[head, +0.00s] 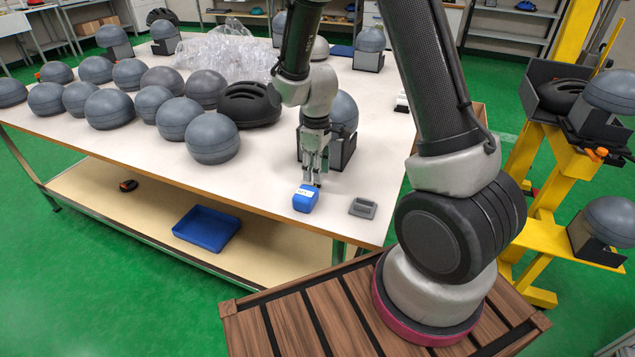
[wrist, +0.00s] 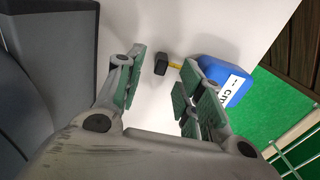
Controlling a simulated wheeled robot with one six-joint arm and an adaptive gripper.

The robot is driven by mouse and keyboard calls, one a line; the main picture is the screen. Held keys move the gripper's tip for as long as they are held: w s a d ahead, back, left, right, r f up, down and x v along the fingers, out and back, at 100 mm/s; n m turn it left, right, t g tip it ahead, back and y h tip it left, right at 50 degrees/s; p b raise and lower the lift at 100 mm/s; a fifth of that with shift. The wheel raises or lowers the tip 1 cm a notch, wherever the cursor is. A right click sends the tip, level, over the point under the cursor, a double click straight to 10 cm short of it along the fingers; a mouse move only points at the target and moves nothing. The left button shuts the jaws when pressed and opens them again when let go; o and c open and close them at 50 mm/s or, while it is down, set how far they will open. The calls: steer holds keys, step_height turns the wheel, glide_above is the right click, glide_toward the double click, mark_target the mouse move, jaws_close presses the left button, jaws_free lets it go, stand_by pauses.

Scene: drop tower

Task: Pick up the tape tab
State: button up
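My gripper (wrist: 163,72) is open, with green-padded fingers. In the head view my gripper (head: 313,182) points down close to the table, and the tape tab cannot be made out clearly there. A blue block with a white label (head: 305,201) is close beside the gripper; it also shows in the wrist view (wrist: 232,78).
A grey helmet form on a dark stand (head: 342,150) is close behind my gripper. A grey holder (head: 363,208) lies to the right near the table edge. Several grey domes (head: 213,145) and a black helmet (head: 250,104) fill the left side. A yellow rack (head: 548,190) stands right.

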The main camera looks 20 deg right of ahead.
steer(key=shift+f, duration=1.6)
steer(key=c, duration=0.8)
steer(key=shift+r, duration=0.1)
steer(key=shift+c, duration=0.2)
